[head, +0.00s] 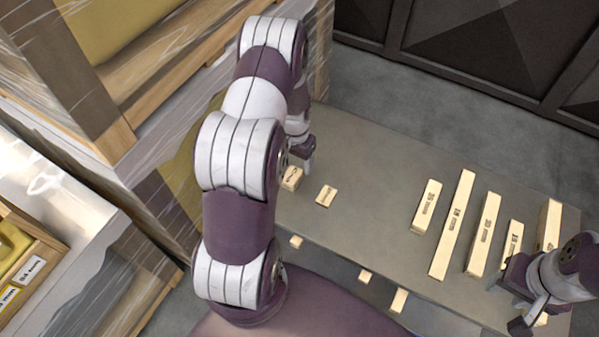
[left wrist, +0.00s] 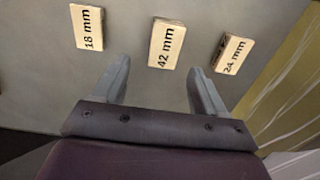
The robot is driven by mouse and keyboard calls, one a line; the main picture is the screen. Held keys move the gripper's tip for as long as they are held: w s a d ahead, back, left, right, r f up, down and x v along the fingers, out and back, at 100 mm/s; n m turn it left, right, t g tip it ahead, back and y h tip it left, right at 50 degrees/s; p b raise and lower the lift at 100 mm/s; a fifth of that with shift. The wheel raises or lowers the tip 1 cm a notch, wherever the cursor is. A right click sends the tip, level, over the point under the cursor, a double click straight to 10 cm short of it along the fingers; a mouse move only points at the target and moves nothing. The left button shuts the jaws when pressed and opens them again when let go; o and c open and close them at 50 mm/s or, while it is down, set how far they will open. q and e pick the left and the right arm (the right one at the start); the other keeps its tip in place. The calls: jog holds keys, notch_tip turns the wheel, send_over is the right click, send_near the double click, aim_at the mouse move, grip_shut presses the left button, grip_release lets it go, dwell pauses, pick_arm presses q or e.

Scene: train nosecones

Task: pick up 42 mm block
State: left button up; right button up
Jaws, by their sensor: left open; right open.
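The 42 mm block (left wrist: 167,43) is a pale wooden piece with a black label, lying at the upper middle of the left wrist view. My left gripper (left wrist: 158,68) is open and empty; its fingertips lie on either side of the block's lower end in that view. I cannot tell their height above it. In the head view my left gripper (head: 303,152) is partly hidden by my arm, beside small labelled blocks (head: 292,178) (head: 326,195). Their labels are too small to read there. My right gripper (head: 518,302) is open at the lower right, close to upright-looking longer blocks.
In the left wrist view an 18 mm block (left wrist: 88,27) lies left of the 42 mm block and a 24 mm block (left wrist: 232,53) right. Several longer blocks (head: 452,225) stand on the right of the grey table (head: 370,170).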

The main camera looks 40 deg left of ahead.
aim_at(292, 174)
pick_arm(q)
jog(key=s+f+p, duration=0.2)
jog(key=f, duration=0.1)
jog(key=shift+a, duration=0.4)
jog(key=f, duration=0.3)
jog(key=shift+w+d, duration=0.15)
jog(key=shift+w, duration=0.1)
jog(key=shift+w+d+f, duration=0.15)
jog(key=shift+w+f, duration=0.15)
jog(key=shift+s, duration=0.1)
jog(key=shift+s+r, duration=0.1)
jog(key=shift+s, duration=0.15)
jog(key=c, duration=1)
jog(key=shift+w, duration=0.2)
jog(key=shift+c, duration=0.2)
pick_arm(e)
jog(key=r, duration=0.1)
jog(key=s+a+r, duration=0.1)
jog(key=r, duration=0.1)
jog(key=shift+s, duration=0.1)
